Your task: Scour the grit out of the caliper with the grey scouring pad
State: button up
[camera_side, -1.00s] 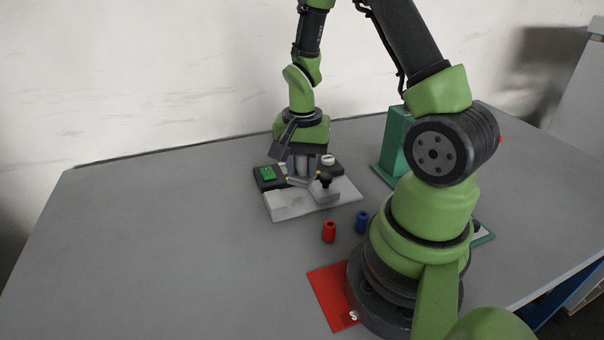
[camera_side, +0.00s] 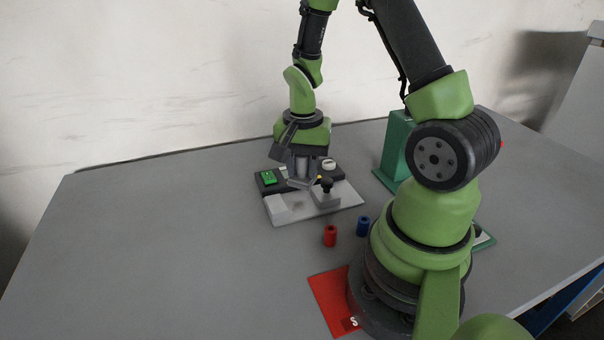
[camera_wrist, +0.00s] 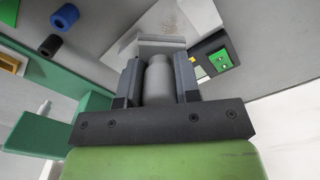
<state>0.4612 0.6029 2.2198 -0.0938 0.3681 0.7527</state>
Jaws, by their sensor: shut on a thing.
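My gripper (camera_side: 302,180) is shut on a light grey, bottle-shaped handle (camera_wrist: 159,82). A flat grey block (camera_wrist: 152,46), which looks like the scouring pad, shows at the far end of that handle in the wrist view. My gripper points down over a pale plate (camera_side: 344,201) in the side view. Brown grit specks (camera_wrist: 168,18) lie on the pale surface just beyond the grey block in the wrist view. I cannot tell which part at the plate is the caliper. Whether the pad touches the surface is also unclear.
Red (camera_side: 330,236) and blue (camera_side: 363,226) cylinders stand in front. The table's left is clear.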

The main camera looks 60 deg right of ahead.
send_over(301, 208)
jog(key=shift+s+a+f, duration=0.15)
jog(key=shift+f, duration=0.8)
jog(key=shift+s+a+f, duration=0.1)
jog(key=shift+a+f, duration=0.05)
jog(key=shift+f, duration=0.85)
jog(key=shift+s+a+f, duration=0.15)
jog(key=shift+f, duration=0.8)
notch_tip(301, 208, down, 2)
jog(key=shift+f, duration=0.1)
jog(key=shift+w+d+r, duration=0.2)
jog(key=shift+w+d, duration=0.7)
grip_shut()
jog(key=shift+w+d, duration=0.25)
jog(key=shift+w+d+r, duration=0.25)
jog(key=shift+d, duration=0.05)
jog(key=shift+s+a+f, duration=0.2)
jog(key=shift+s+a, duration=0.3)
jog(key=shift+s+a+f, duration=0.2)
jog(key=shift+s+a, duration=0.3)
jog(key=shift+s+a+r, duration=0.3)
jog(key=shift+s+a, duration=0.1)
jog(key=shift+a, duration=0.05)
jog(key=shift+r, duration=3.8)
